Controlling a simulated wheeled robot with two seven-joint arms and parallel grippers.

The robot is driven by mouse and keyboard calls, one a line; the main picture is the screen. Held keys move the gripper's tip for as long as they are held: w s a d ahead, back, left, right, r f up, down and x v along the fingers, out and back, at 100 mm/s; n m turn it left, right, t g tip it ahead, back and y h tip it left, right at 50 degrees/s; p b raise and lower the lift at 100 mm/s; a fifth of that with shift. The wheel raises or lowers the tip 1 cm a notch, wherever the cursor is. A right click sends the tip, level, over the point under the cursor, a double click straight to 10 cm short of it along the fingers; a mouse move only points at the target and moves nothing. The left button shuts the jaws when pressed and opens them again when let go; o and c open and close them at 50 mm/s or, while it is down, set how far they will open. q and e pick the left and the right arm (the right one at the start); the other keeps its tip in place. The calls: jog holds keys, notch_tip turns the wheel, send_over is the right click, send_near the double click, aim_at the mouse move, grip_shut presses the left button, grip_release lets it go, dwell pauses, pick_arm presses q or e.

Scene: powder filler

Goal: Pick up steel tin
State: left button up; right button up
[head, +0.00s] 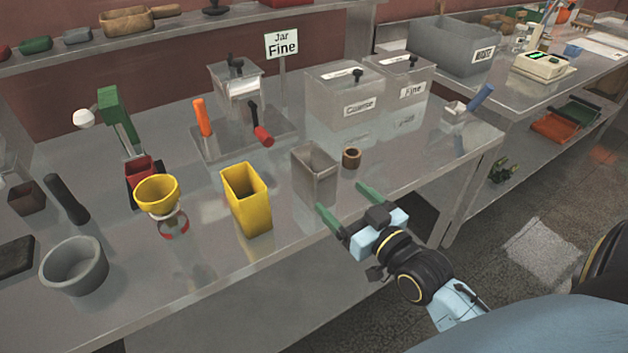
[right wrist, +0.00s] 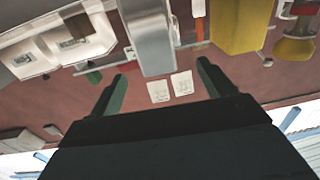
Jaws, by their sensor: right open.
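The steel tin (head: 315,173) is a grey, open-topped, square metal container standing upright near the front edge of the table. My right gripper (head: 341,197) is open and empty, with its two green fingers pointing at the tin from the front. The fingertips are just short of the tin and apart from it. In the right wrist view the tin (right wrist: 150,40) shows upside down, beyond and between the fingers of the gripper (right wrist: 161,70). My left gripper is not in view.
A yellow square tin (head: 246,200) stands left of the steel tin, and a small brown ring (head: 351,158) sits close on its right. Clear bins labelled Coarse (head: 345,100) and Fine (head: 408,82) stand behind. A yellow funnel (head: 157,193) and grey bowl (head: 74,265) are further left.

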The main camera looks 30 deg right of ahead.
aim_at(325, 182)
jog(key=w, duration=0.7)
jog(key=shift+a, duration=0.15)
jog(key=w, duration=0.4)
jog(key=shift+d+r, duration=0.1)
jog(key=shift+d, duration=0.15)
jog(key=shift+w, duration=0.6)
jog(key=c, duration=1.2)
jog(key=shift+o, duration=0.2)
